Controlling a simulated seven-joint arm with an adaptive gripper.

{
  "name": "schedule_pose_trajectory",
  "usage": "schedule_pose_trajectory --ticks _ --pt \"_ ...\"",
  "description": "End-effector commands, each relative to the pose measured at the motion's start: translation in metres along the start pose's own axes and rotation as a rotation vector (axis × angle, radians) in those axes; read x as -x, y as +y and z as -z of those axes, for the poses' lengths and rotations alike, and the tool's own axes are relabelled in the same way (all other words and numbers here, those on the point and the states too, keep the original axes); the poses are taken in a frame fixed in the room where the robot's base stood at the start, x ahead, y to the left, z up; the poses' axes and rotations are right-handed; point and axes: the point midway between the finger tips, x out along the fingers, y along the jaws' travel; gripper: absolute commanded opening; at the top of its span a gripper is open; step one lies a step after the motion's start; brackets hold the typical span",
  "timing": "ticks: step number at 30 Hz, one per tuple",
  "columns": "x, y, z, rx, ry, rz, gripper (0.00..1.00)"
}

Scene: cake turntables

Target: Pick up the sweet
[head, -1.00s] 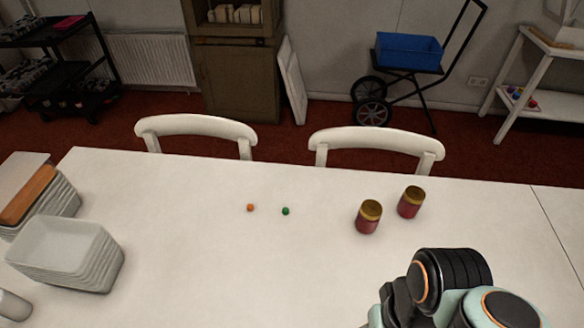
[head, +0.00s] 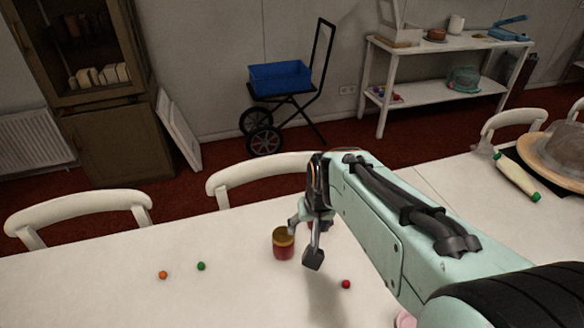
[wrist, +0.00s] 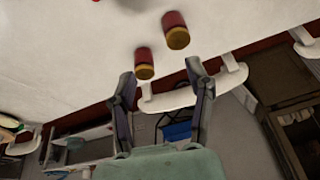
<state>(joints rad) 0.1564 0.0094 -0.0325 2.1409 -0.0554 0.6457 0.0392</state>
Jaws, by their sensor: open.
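Three small round sweets lie on the white table (head: 225,300): an orange one (head: 163,275) and a green one (head: 201,266) at the left, and a red one (head: 346,284) below my forearm. My gripper (head: 304,243) is above the table, beside a red jar with a gold lid (head: 283,245), left of and above the red sweet in the head view. In the wrist view its two fingers (wrist: 160,75) are spread with nothing between them. A small red spot at the top edge there may be the red sweet.
Two jars (wrist: 145,62) (wrist: 177,30) show in the wrist view; in the head view my gripper mostly hides one. White chairs (head: 80,208) line the far edge. A rolling pin (head: 517,176) lies right, beside a turntable. The table's left front is clear.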

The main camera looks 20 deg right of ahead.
Motion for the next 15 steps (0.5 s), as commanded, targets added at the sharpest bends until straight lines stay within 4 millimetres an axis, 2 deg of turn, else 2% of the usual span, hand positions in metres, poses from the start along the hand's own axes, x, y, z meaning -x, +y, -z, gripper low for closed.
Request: schedule_pose_trajectory --ticks 1,3,5,7,10,12,15 --pt "-0.027 0.018 0.01 -0.047 -0.029 -0.023 0.52" --pt "-0.063 0.042 0.017 -0.105 -0.068 -0.05 0.52" --pt "-0.092 0.062 0.014 -0.149 -0.113 -0.068 0.52" --pt "-0.122 0.082 0.001 -0.194 -0.18 -0.083 0.52" --pt "-0.152 0.1 -0.023 -0.243 -0.267 -0.091 0.52" --pt "-0.164 0.107 -0.038 -0.268 -0.312 -0.093 0.52" --pt "-0.174 0.114 -0.05 -0.291 -0.342 -0.094 0.52"
